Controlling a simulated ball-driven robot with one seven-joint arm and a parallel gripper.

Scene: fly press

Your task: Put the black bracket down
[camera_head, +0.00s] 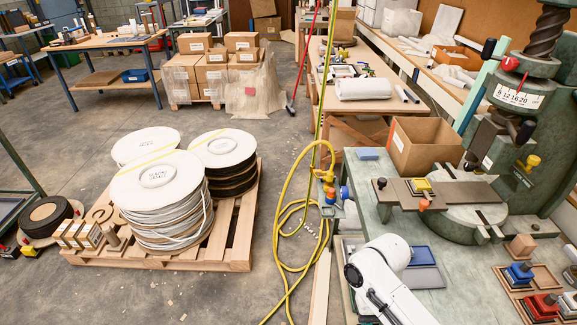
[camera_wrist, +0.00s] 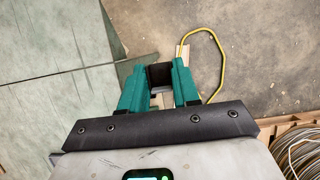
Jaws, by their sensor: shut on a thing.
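My gripper (camera_wrist: 158,80) shows in the wrist view, its two teal fingers shut on the black bracket (camera_wrist: 159,72). Only a small dark part of the bracket shows between the fingertips; the rest is hidden. The bracket is held over the edge zone between the grey-green bench (camera_wrist: 50,45) and the concrete floor (camera_wrist: 265,70); its height above them I cannot tell. In the head view my white arm is at the bottom, beside the bench's near left part, and neither gripper nor bracket can be made out there.
The bench carries the green fly press (camera_head: 510,165), an open cardboard box (camera_head: 425,146), a blue tray (camera_head: 421,256) and wooden trays (camera_head: 516,276) with coloured blocks at right. A yellow hose (camera_head: 283,235) lies on the floor. Cable spools stand on a pallet (camera_head: 235,255) at left.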

